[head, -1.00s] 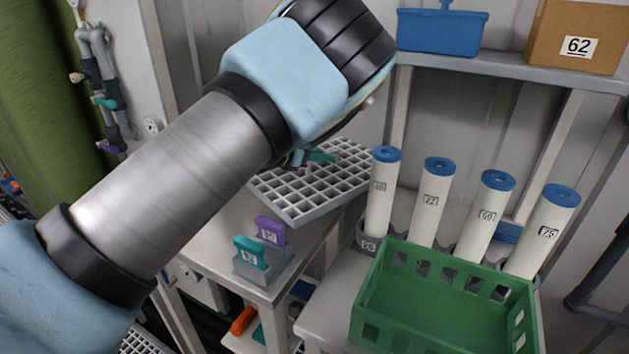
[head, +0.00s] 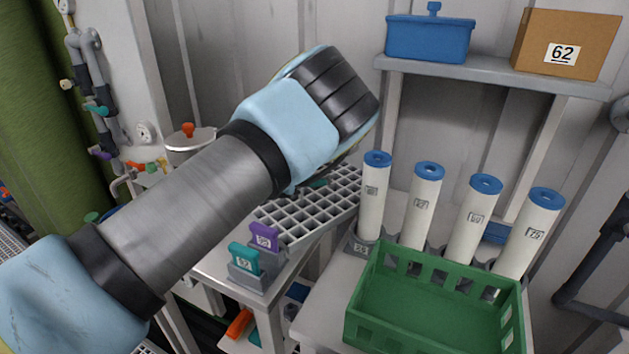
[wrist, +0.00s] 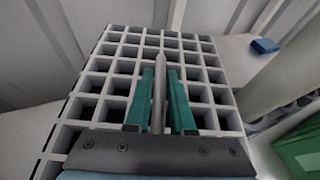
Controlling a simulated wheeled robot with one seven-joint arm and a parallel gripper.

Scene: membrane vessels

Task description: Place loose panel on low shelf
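The loose panel is a pale grey grid (head: 305,210) above or on the left side table in the head view; I cannot tell whether it touches the tabletop. It fills the middle of the wrist view (wrist: 100,82). My gripper (wrist: 160,78) has teal fingers closed on either side of a grey upright rib on the panel. In the head view the fingers are mostly hidden behind my wrist. A low shelf (head: 275,345) shows under the side table, partly hidden, with orange and teal items on it.
A green crate (head: 435,335) and several white tubes with blue caps (head: 428,205) stand to the right. An upper shelf (head: 480,78) holds a blue box and a carton.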

